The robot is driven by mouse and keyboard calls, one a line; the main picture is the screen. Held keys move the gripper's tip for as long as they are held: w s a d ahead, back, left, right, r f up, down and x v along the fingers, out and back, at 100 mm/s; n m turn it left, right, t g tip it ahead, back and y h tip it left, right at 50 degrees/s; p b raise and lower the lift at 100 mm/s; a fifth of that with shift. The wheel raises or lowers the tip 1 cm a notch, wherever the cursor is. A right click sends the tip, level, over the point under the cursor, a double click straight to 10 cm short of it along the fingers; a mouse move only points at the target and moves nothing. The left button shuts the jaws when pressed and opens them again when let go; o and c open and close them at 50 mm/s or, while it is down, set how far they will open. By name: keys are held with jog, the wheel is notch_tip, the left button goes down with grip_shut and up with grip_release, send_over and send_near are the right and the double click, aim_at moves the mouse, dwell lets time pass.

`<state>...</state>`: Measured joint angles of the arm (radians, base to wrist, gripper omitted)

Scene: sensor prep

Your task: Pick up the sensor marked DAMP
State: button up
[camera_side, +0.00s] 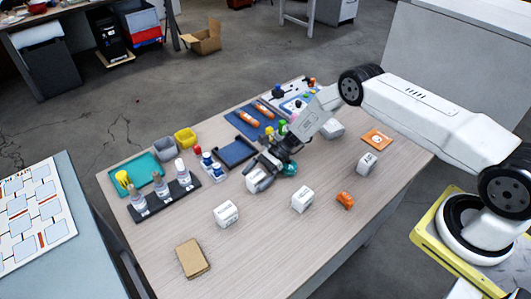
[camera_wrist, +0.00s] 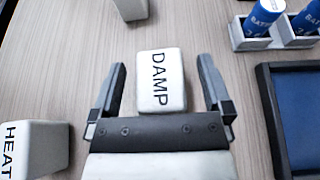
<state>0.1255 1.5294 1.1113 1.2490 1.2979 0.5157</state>
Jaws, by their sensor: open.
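The sensor marked DAMP (camera_wrist: 160,80) is a white block with black letters, lying on the wooden table in the middle of the wrist view. My gripper (camera_wrist: 162,66) is open, with one finger on each side of the block and a visible gap on both sides. In the side view my gripper (camera_side: 264,174) is low over the middle of the table and partly hides the white block there. A second white block, marked HEAT (camera_wrist: 35,150), sits at lower left in the wrist view.
A blue-and-white battery holder (camera_wrist: 262,42) and a dark-framed blue tray (camera_wrist: 295,110) lie to the right in the wrist view. Another pale block (camera_wrist: 130,8) is at the top.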

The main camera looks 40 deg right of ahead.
aim_at(256, 175)
dwell(0.4)
grip_shut()
jog(key=shift+r, duration=0.15)
jog(key=shift+r, duration=1.5)
jog(key=s+d+r, duration=0.2)
jog(key=s+r, duration=0.7)
jog(key=s, duration=0.4)
jog(key=shift+s+d+r, duration=0.15)
jog(key=shift+s+r, duration=0.25)
